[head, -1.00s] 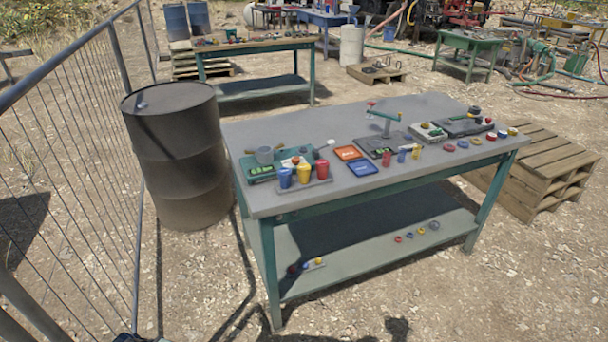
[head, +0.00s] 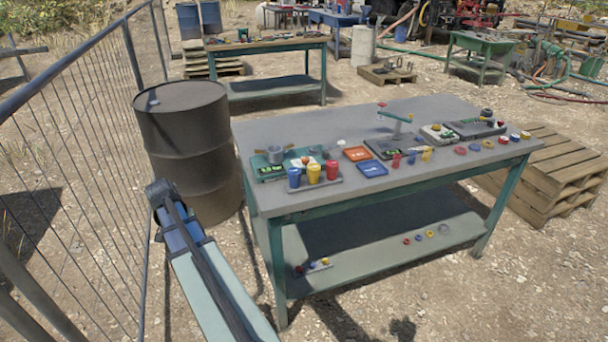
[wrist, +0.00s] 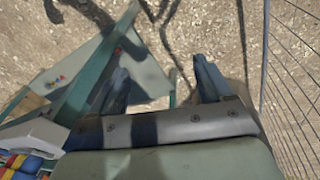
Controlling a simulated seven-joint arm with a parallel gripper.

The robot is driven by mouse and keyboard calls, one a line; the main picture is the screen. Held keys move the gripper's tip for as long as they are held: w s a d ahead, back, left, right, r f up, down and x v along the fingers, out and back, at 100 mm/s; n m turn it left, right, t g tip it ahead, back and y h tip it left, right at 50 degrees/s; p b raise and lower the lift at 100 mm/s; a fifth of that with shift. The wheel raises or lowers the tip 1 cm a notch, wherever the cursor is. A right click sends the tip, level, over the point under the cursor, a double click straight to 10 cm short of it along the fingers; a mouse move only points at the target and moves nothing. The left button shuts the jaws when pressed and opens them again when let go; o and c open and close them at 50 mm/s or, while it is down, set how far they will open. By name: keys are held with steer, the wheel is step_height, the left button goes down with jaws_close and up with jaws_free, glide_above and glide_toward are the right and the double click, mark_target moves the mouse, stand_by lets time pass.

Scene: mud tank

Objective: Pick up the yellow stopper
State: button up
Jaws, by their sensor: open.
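Several small yellow things show in the head view, and I cannot tell for sure which is the stopper. One small yellow piece (head: 325,262) sits beside a red and a blue one on a small holder on the table's lower shelf, at its left. A taller yellow piece (head: 426,154) stands on the tabletop next to a blue and a red one. A yellow cup (head: 314,174) stands between a blue cup and a red cup. My gripper (wrist: 165,85) is open and empty in the wrist view, pointing down over the ground beside the table. It touches none of these.
The grey tabletop (head: 262,131) carries trays, dishes and cups. The lower shelf (head: 375,254) also has several small rings. A dark drum (head: 187,140) stands left of the table, with a mesh fence (head: 75,190) beyond. Wooden pallets (head: 545,165) lie at right.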

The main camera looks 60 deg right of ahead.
steer(key=s+d+r+m+g, duration=0.1)
steer(key=s+d+r+m, duration=0.4)
steer(key=d, duration=0.5)
steer(key=s+d+r+m, duration=0.2)
steer(key=s+d+r, duration=0.1)
steer(key=d+r, duration=0.55)
steer(key=m+g, duration=0.2)
steer(key=m, duration=0.5)
glide_toward(313, 167)
steer(key=shift+h, duration=0.4)
steer(key=x, duration=0.4)
steer(key=shift+w+a+f, duration=0.2)
steer(key=shift+a, duration=0.05)
steer(key=shift+x, duration=2.6)
steer(key=shift+s+r, duration=0.1)
steer(key=shift+s, duration=0.05)
steer(key=shift+c, duration=0.4)
steer(key=c, duration=1.1)
